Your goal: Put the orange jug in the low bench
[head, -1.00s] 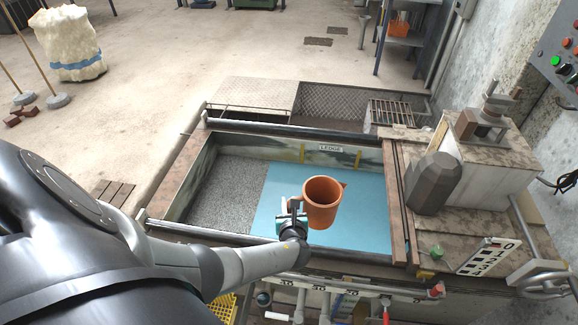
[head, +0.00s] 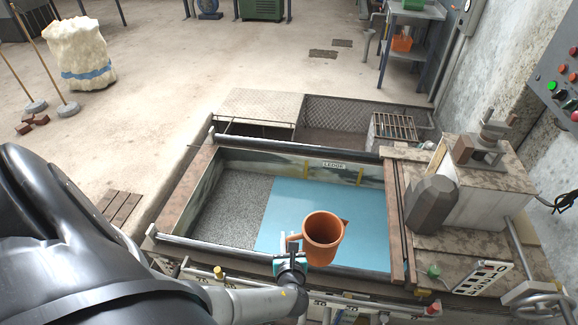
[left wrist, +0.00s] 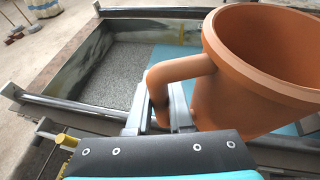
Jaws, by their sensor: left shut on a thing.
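The orange jug (head: 323,238) is upright, with its open mouth facing up and its handle toward my left gripper. My left gripper (head: 293,247) is shut on the jug's handle. In the left wrist view the fingers (left wrist: 170,108) close around the handle, and the jug (left wrist: 262,70) fills the upper right. The jug shows over the near edge of a sunken tray (head: 208,165) with grey gravel on its left and a blue floor on its right. I cannot make out which thing is the low bench. My right gripper is not in view.
A dark rail (head: 295,143) runs along the tray's far side. A machine block (head: 490,165) and a grey motor housing (head: 432,203) stand to the right. A green knob (head: 433,271) sits near the right front. Open concrete floor lies beyond at upper left.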

